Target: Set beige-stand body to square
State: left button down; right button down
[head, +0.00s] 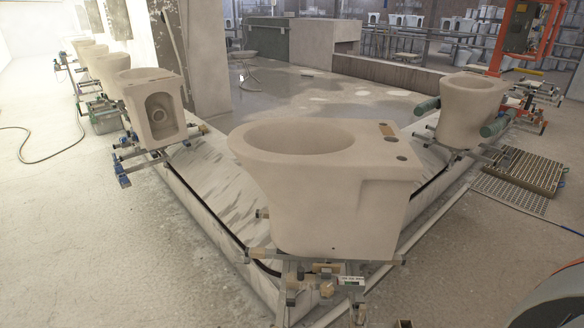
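The large beige toilet body (325,205) in the foreground stands upright on a metal stand (325,275) with beige pads and a small white label, so it appears to be the beige-stand body. Its oval bowl opening (300,137) is toward the left and its flat rear deck with holes (390,140) toward the right. It sits at the near corner of the carousel edge (225,235). Whether it is exactly square to its stand I cannot tell. Neither of my grippers is in view.
A body (154,105) on a blue-ended stand is at left, with more in a row behind. Another body (470,108) with green rollers (493,129) is at right. A slatted pallet (526,172) and a hose (45,160) lie on the floor. Floor at left front is clear.

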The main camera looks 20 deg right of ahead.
aim_at(336, 189)
jog(key=i+j+z, duration=0.15)
jog(key=z, duration=0.25)
jog(key=i+j+z, duration=0.15)
jog(key=z, duration=0.25)
jog(key=i+j+z, duration=0.1)
jog(key=j+z, duration=0.15)
jog(key=z, duration=0.15)
